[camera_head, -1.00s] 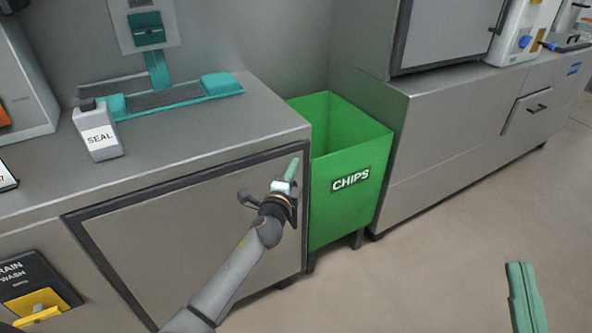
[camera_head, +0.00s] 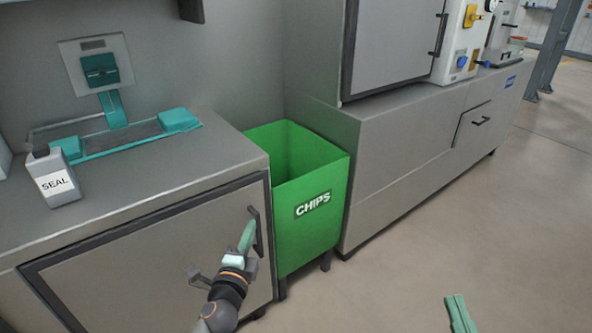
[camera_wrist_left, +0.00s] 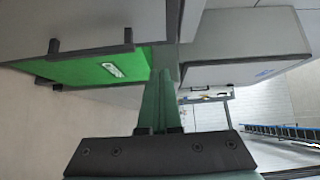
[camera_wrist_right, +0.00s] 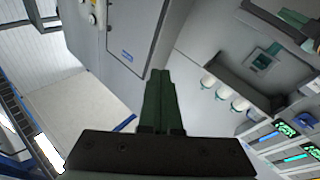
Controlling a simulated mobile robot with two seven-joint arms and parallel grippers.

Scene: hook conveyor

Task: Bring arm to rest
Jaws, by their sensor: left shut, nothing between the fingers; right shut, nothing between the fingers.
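My left gripper (camera_head: 248,234) has pale green fingers that are shut and empty. In the head view it appears in front of the grey cabinet door, over the door's dark handle; I cannot tell how far from it. Its closed fingers also show in the left wrist view (camera_wrist_left: 159,100). My right gripper (camera_head: 460,314) shows only as green fingers at the bottom right, over the floor. Its fingers are shut with nothing between them in the right wrist view (camera_wrist_right: 160,100). Neither gripper appears to touch anything.
A green CHIPS bin (camera_head: 330,225) stands between the grey cabinet (camera_head: 130,270) and a machine base (camera_head: 400,165). A SEAL bottle (camera_head: 55,182) and a teal fixture (camera_head: 135,138) are on the cabinet top. The floor (camera_head: 450,240) at the right is clear.

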